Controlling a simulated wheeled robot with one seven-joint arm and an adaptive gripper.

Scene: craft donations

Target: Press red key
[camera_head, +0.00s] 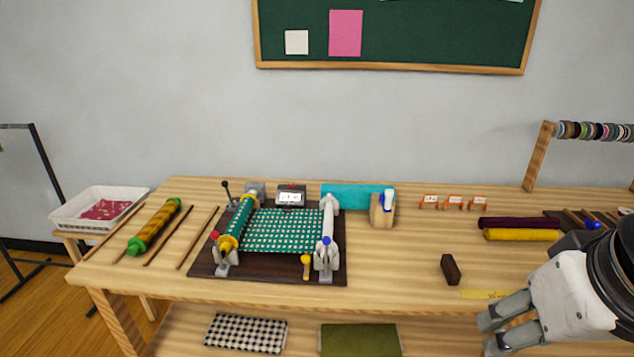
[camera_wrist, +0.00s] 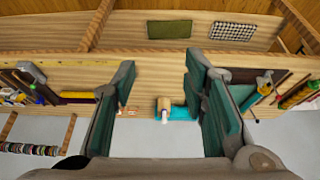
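A small counter-like device (camera_head: 291,196) with a white display stands at the back of the dark board on the table. A small reddish patch shows on its top edge; I cannot tell if that is a key. A red ball knob (camera_head: 214,235) sits at the left front of the roller frame (camera_head: 326,240). My gripper (camera_head: 488,332) is at the lower right in the head view, in front of the table and well away from both. In the wrist view my gripper (camera_wrist: 160,75) has its fingers wide apart with nothing between them.
The roller frame holds green dotted cloth on a dark board (camera_head: 290,278). A wooden block with a white-and-blue item (camera_head: 382,210) stands right of it. A dark brown block (camera_head: 450,269) and rolled cloths (camera_head: 522,235) lie further right. The table (camera_head: 400,280) is clear between.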

